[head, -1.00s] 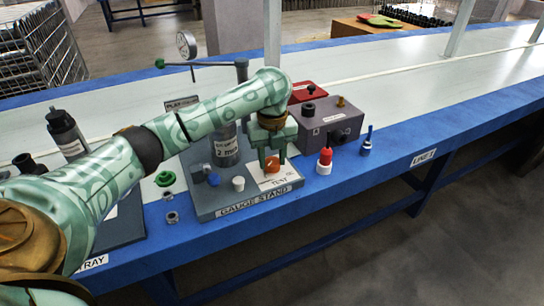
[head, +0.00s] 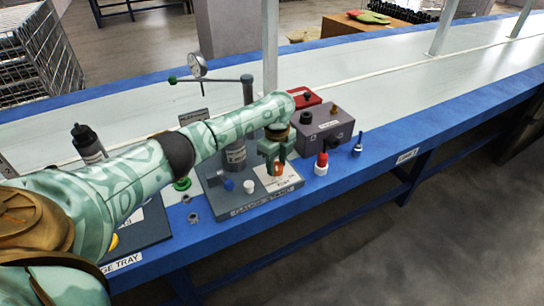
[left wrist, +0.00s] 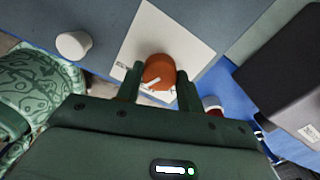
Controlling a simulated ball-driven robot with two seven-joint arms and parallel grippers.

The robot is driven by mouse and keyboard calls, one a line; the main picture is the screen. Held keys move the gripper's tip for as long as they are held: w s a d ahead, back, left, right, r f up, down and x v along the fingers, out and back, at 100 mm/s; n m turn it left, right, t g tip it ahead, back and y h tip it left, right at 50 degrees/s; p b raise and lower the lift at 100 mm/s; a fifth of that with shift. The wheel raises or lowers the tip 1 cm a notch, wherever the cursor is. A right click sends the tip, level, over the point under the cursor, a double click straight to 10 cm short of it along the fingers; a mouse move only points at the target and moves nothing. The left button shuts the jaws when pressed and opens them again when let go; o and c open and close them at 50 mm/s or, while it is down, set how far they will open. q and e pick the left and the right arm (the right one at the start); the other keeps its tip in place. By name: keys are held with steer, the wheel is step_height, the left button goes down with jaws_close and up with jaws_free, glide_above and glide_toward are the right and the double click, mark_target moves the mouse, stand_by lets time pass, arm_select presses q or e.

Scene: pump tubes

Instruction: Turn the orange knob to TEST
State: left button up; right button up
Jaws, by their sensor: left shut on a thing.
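The orange knob (head: 278,170) sits on a white label plate (head: 285,184) on the gauge stand (head: 240,204). In the left wrist view the knob (left wrist: 159,69) shows a short pale line near its lower edge; the plate's lettering there is too small to read. My left gripper (head: 274,166) is lowered over the knob and shut on it. In the left wrist view one finger of the gripper (left wrist: 159,86) lies on each side of the knob. My right gripper is not in view.
A red-and-white bottle (head: 321,164), a blue pointed part (head: 357,149) and a grey box (head: 325,131) are to the right. A gauge (head: 198,65) rises behind.

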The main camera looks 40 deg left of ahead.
mark_target(277, 166)
arm_select(q)
steer(key=n+p, duration=0.2)
steer(key=shift+d+r+n, duration=0.1)
steer(key=shift+r+n, duration=0.1)
steer(key=shift+n, duration=0.1)
steer(key=shift+f+n+p, duration=0.2)
steer(key=shift+n+p, duration=0.4)
steer(key=shift+n, duration=0.5)
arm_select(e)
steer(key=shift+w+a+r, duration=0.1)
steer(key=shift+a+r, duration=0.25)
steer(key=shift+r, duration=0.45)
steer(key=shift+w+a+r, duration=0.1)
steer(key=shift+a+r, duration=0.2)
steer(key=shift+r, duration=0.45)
arm_select(q)
steer(key=o, duration=1)
step_height(277, 166, up, 16)
steer(key=p, duration=0.8)
steer(key=shift+r, duration=0.1)
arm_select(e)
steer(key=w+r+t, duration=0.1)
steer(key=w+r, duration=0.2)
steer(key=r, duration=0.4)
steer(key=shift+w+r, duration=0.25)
